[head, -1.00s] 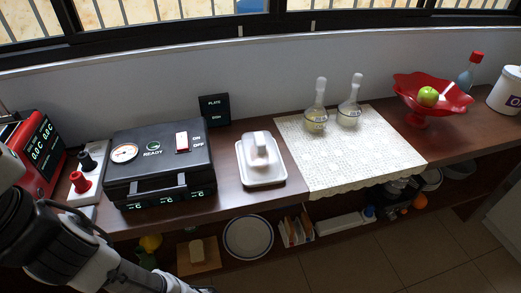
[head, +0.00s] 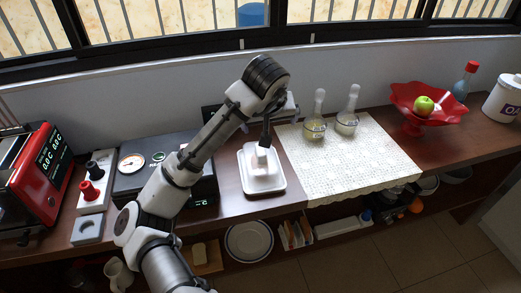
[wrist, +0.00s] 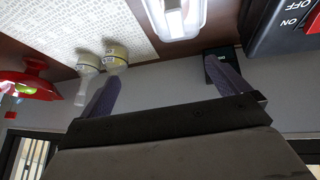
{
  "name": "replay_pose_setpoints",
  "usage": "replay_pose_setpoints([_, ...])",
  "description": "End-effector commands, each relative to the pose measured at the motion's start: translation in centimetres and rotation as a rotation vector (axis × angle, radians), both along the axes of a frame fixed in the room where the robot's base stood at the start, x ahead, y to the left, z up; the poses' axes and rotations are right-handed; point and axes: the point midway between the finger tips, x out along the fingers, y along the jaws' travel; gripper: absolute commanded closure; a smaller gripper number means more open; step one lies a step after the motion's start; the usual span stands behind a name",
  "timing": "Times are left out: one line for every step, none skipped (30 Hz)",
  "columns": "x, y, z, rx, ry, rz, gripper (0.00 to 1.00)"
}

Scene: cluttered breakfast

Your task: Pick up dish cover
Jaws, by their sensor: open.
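The white dish cover (head: 261,161) with a raised block-like handle sits on a white tray-like dish (head: 277,186) in the middle of the wooden counter. In the wrist view the white dish cover (wrist: 176,12) is cut off by the top edge. My gripper (head: 266,140) is above and behind the cover, its dark fingers pointing down and appearing to overlap its back edge. In the wrist view my gripper (wrist: 163,72) has its two fingers wide apart with nothing between them. I cannot tell whether a finger touches the cover.
A black case (head: 203,187) stands to the left, partly hidden by my arm. A lace cloth (head: 350,165) lies to the right, with two glass bottles (head: 315,127) (head: 347,122) at its back.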

Motion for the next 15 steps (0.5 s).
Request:
replay_pose_setpoints([-0.6,0.6,-1.0,0.045,0.063,0.024,0.0])
replay_pose_setpoints([-1.0,0.8,-1.6,0.065,0.095,0.036,0.0])
replay_pose_setpoints([-1.3,1.1,-2.2,0.085,0.127,0.049,0.0])
replay_pose_setpoints([-1.5,1.3,-2.5,0.097,0.143,0.056,0.0])
replay_pose_setpoints([-1.6,1.5,-2.9,0.106,0.155,0.061,0.0])
replay_pose_setpoints([-1.6,1.6,-3.3,0.111,0.165,0.065,0.0])
replay_pose_setpoints([-1.5,1.7,-3.7,0.114,0.169,0.067,0.0])
replay_pose_setpoints([-1.4,1.7,-4.1,0.115,0.171,0.069,0.0])
replay_pose_setpoints([-1.1,1.7,-4.8,0.113,0.171,0.068,0.0])
replay_pose_setpoints([-0.9,1.8,-5.3,0.113,0.172,0.068,0.0])
replay_pose_setpoints([-0.7,1.8,-5.9,0.112,0.171,0.067,0.0])
replay_pose_setpoints([-0.4,1.9,-6.6,0.113,0.17,0.069,0.0])
replay_pose_setpoints([-0.1,1.9,-7.2,0.112,0.169,0.068,0.0])
replay_pose_setpoints([0.1,2.0,-7.7,0.112,0.17,0.067,0.0])
replay_pose_setpoints([0.4,2.0,-8.4,0.112,0.168,0.067,0.0])
